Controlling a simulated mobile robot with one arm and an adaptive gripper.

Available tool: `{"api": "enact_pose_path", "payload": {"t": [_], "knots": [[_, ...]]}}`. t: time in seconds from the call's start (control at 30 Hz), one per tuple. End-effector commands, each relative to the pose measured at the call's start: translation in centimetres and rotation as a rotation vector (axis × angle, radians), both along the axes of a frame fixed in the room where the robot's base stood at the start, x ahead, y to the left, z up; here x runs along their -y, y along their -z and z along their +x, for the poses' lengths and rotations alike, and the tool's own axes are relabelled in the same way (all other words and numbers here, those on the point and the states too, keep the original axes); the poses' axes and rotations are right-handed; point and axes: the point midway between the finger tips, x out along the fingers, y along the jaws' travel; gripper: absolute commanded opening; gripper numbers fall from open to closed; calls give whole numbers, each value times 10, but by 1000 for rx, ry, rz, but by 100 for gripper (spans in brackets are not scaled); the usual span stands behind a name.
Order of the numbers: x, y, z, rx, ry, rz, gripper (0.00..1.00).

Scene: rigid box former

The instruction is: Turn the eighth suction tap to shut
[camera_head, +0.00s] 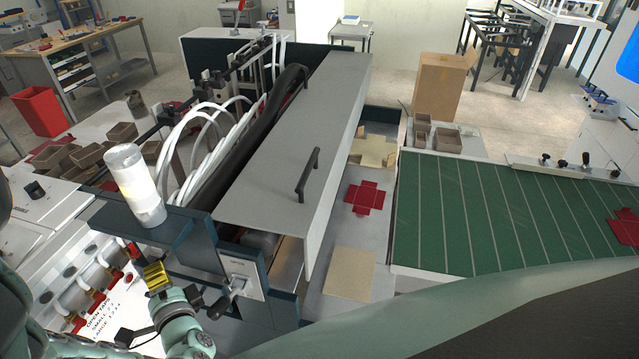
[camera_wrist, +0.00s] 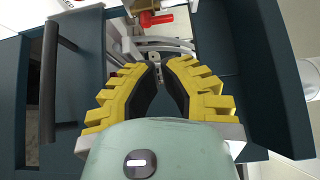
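A row of suction taps (camera_head: 101,272) with silver bodies and red handles runs along the white panel at the lower left of the head view. Which one is the eighth I cannot tell. My gripper (camera_head: 155,274), with yellow fingers, is close to the right end of this row, beside the dark blue frame. In the wrist view my gripper (camera_wrist: 160,62) shows a narrow gap between its fingertips, with nothing clearly held. A red tap handle (camera_wrist: 155,19) lies beyond the tips there, apart from them. A silver fitting shows behind the tips.
A grey cover (camera_head: 285,150) with a black handle stands right of the taps. A lever switch box (camera_head: 240,278) is on the frame right of my gripper. A white beacon (camera_head: 135,185) rises above the frame. A green conveyor (camera_head: 500,215) is at the right.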

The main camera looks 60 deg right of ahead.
Motion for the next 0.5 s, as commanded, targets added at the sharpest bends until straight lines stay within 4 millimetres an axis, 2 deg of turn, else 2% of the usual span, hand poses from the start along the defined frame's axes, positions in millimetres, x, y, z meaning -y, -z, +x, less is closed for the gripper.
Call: {"api": "enact_pose_path", "payload": {"t": [0.5], "knots": [[16,0,52,4,-4,-1,0]]}}
